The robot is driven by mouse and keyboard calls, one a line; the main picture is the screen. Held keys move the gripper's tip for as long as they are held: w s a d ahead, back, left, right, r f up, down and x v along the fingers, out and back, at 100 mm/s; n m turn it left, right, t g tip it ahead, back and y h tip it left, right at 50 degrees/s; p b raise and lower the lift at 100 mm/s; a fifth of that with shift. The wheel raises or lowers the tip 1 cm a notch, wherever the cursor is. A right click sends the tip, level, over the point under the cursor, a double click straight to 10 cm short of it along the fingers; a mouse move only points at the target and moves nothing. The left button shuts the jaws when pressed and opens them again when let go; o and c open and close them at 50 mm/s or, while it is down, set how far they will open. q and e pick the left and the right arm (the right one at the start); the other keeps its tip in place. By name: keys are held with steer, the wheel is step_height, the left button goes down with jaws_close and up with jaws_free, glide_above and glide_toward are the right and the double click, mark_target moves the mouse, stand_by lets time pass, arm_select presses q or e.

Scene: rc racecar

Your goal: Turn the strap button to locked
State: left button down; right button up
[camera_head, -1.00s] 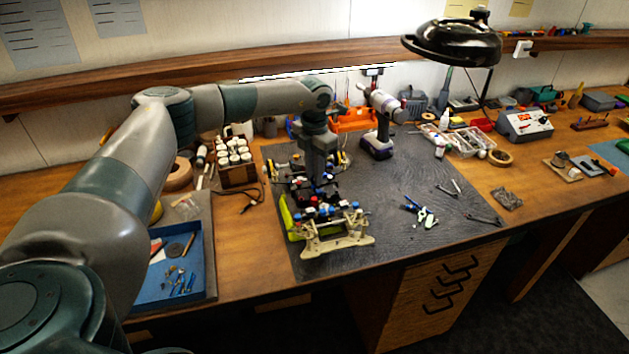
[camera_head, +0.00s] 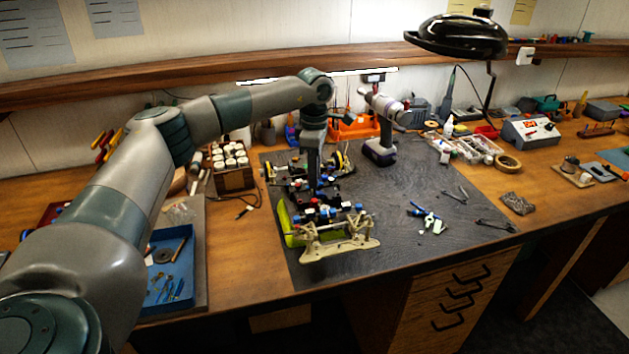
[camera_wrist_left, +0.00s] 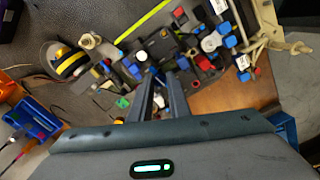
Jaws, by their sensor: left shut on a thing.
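The RC racecar (camera_head: 325,213) sits on the dark mat, with a cream bumper end towards me and a yellow-green side panel. It also shows in the wrist view (camera_wrist_left: 205,45), with red, blue and black parts. My left gripper (camera_head: 314,188) points straight down over the middle of the car. In the wrist view its two fingers (camera_wrist_left: 163,77) reach down into the car's centre, close together, shut on a small part there. The strap button is too small and too covered by the fingertips to make out clearly. My right gripper is not in view.
A drill (camera_head: 381,130) stands behind the car. Pliers (camera_head: 425,214) and wrenches lie on the mat (camera_head: 385,240) to the right. A blue tray (camera_head: 168,270) is at the left, below my arm. A black lamp (camera_head: 456,36) hangs at the upper right.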

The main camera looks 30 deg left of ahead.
arm_select(q)
steer(key=shift+r+m+b, duration=0.1)
steer(key=shift+m+b, duration=0.35)
steer(key=shift+m, duration=0.55)
steer(key=c, duration=1.9)
jaws_free()
steer(key=shift+c, duration=0.2)
